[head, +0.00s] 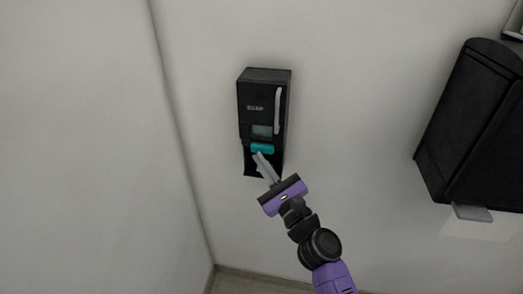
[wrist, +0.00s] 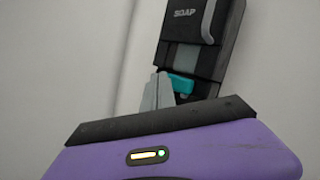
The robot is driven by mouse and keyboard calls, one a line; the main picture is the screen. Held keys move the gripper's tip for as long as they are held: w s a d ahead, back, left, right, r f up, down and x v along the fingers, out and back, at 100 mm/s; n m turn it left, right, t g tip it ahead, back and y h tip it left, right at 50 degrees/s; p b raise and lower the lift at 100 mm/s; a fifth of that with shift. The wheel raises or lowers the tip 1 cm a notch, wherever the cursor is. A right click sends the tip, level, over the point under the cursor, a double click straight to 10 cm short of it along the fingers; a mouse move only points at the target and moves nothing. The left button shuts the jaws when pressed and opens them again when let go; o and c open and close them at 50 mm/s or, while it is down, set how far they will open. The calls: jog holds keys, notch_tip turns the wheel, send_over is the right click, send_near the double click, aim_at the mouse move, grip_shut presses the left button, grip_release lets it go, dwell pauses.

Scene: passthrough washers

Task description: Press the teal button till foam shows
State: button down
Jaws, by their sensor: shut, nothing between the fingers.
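A black soap dispenser (head: 256,100) hangs on the wall with "SOAP" on its front. Its teal button (head: 263,148) is a short bar below a small grey window. In the wrist view the dispenser (wrist: 203,25) stands behind my gripper (wrist: 159,80), and the teal button (wrist: 181,86) shows just right of the fingertips. My gripper (head: 258,157) is shut and empty, its grey fingers pointing up at the button's lower edge. I cannot tell whether the tips touch the button. No foam shows. The recess below the button is partly hidden by my fingers.
A larger black wall box (head: 472,125) with a grey tab at its bottom is mounted at the right. A wall corner runs down at the left. The wall between the dispenser and the box is clear.

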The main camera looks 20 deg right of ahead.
jog(key=s+a, duration=0.1)
jog(key=s, duration=0.1)
jog(key=s+a, duration=0.2)
dwell(0.6)
dwell(0.9)
jog(key=s+f+n+g+h, duration=0.1)
jog(key=s+f+n+g, duration=0.2)
jog(key=s+n, duration=1.1)
jog(key=s+f+n+g+h+b, duration=0.1)
jog(key=s+f+n+g, duration=0.2)
jog(key=s+n, duration=1.2)
jog(key=s+f, duration=0.2)
jog(key=s, duration=1)
jog(key=shift+s+d+h, duration=0.25)
jog(key=shift+h, duration=0.05)
